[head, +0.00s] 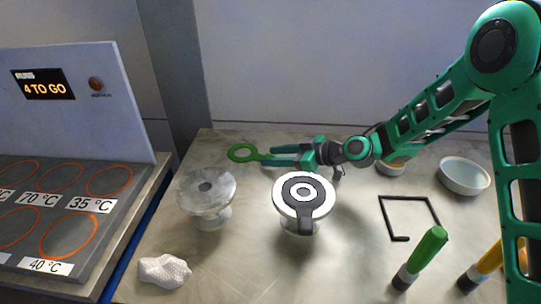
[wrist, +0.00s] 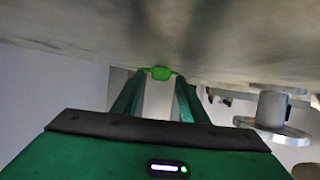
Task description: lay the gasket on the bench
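A green ring-shaped gasket (head: 240,153) with a short tab is at the far left end of my gripper in the head view. My gripper (head: 264,155) is shut on its tab, and the ring sticks out to the left. In the wrist view the green tab (wrist: 160,73) shows between my fingertips (wrist: 158,78), close to the bench surface (wrist: 60,50). I cannot tell whether the gasket touches the bench (head: 245,265). A white flanged vessel (head: 285,212) carries a dark grey ring with a tab (head: 305,221) on top, nearer than my gripper.
A grey flanged vessel (head: 222,188) stands front-left of my gripper. A crumpled white cloth (head: 163,271), a black angled rod (head: 382,217), a green-handled tool (head: 428,245), a yellow-handled tool (head: 488,260) and a pale bowl (head: 464,177) lie around. A hotplate panel (head: 70,195) is left.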

